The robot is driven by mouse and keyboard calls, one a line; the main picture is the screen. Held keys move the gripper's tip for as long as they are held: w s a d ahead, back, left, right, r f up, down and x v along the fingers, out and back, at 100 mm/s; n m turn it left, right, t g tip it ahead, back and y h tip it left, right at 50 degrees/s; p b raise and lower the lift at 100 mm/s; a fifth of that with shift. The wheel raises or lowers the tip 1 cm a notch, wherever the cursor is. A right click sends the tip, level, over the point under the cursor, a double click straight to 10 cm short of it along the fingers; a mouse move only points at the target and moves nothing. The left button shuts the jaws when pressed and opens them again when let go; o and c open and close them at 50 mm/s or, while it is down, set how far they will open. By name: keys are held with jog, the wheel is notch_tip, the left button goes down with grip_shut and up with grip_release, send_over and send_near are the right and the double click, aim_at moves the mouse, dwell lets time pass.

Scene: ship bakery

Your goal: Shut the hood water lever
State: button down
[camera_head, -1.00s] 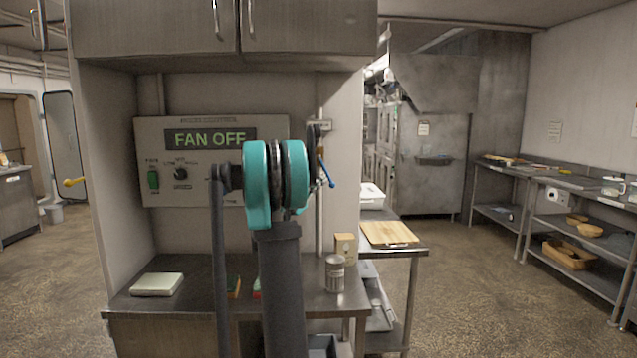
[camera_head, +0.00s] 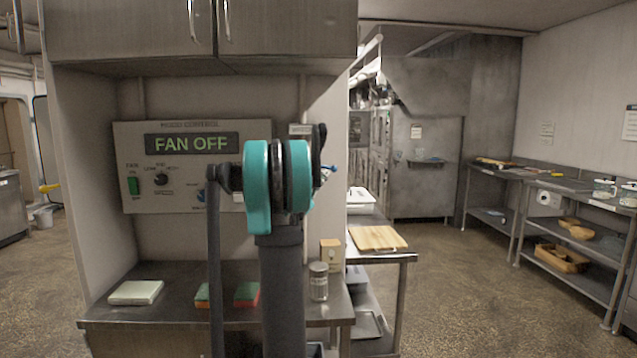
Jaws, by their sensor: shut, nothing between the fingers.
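The hood water lever (camera_head: 328,171) shows as a small blue piece at the right edge of my arm's teal joint. It points out to the right, nearly level, and its pivot is hidden. The grey hood control panel (camera_head: 135,195) on the wall to its left reads "FAN OFF". My arm stands upright in the middle and covers the panel's right end and most of the lever's pipe. My gripper's fingers are hidden behind the arm, so I cannot see whether they touch the lever.
A steel counter (camera_head: 150,312) below holds a pale box (camera_head: 136,292), two sponges (camera_head: 246,294), a jar (camera_head: 318,282) and a small wooden box (camera_head: 330,252). A cutting board (camera_head: 377,238) lies on the table to the right. Cabinets (camera_head: 130,30) hang above. Open floor lies to the right.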

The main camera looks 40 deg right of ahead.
jog(key=shift+s+d+r, duration=0.2)
jog(key=shift+d+r, duration=0.1)
jog(key=shift+r, duration=0.3)
dwell(0.4)
